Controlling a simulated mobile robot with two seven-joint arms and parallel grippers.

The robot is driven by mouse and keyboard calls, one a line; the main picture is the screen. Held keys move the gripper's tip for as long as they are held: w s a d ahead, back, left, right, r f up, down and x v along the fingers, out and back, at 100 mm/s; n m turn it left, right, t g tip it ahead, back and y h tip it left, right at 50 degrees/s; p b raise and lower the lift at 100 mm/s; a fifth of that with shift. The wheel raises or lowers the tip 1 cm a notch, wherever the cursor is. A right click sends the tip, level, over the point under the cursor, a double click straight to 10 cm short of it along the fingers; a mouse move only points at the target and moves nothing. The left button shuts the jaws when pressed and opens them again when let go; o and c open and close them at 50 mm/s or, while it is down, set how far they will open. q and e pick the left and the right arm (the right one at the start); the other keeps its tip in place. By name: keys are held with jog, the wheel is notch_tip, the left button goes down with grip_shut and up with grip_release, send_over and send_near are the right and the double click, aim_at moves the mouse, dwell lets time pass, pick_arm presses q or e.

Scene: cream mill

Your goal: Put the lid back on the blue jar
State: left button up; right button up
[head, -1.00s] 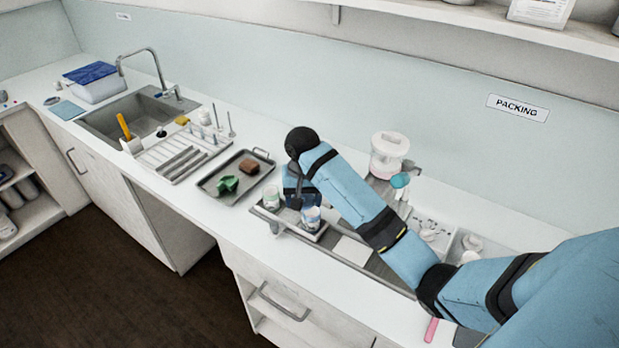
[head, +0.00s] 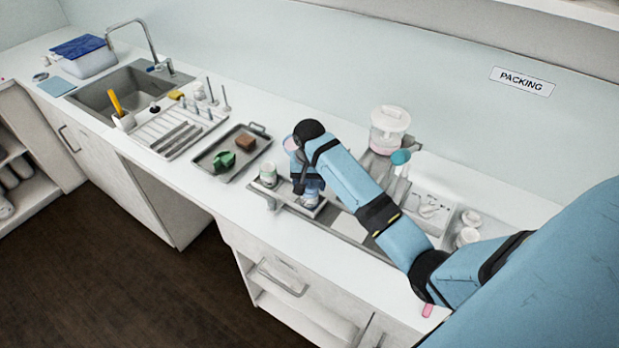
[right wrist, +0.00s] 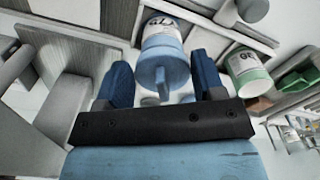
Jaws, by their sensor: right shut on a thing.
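My right gripper (head: 308,184) reaches down over the blue jar (head: 311,199), which stands at the right end of a small tray (head: 284,203). In the right wrist view, the blue lid (right wrist: 165,66) with its small knob sits between the two blue fingers, and the gripper (right wrist: 163,80) is shut on it. The blue jar with its white label (right wrist: 160,27) is directly beyond the lid, in line with it. I cannot tell whether the lid is fully seated or just above the rim. My left gripper is not in view.
A green-banded jar (head: 268,174) stands left of the blue one and also shows in the right wrist view (right wrist: 247,68). A grey tray (head: 213,178) holds a green and a brown item.

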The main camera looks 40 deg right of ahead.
jog(key=shift+s+a+f, duration=0.1)
jog(key=shift+f, duration=0.65)
dwell(2.2)
jog(key=o, duration=1.1)
jog(key=shift+r, duration=0.1)
jog(key=shift+r, duration=2.15)
grip_shut()
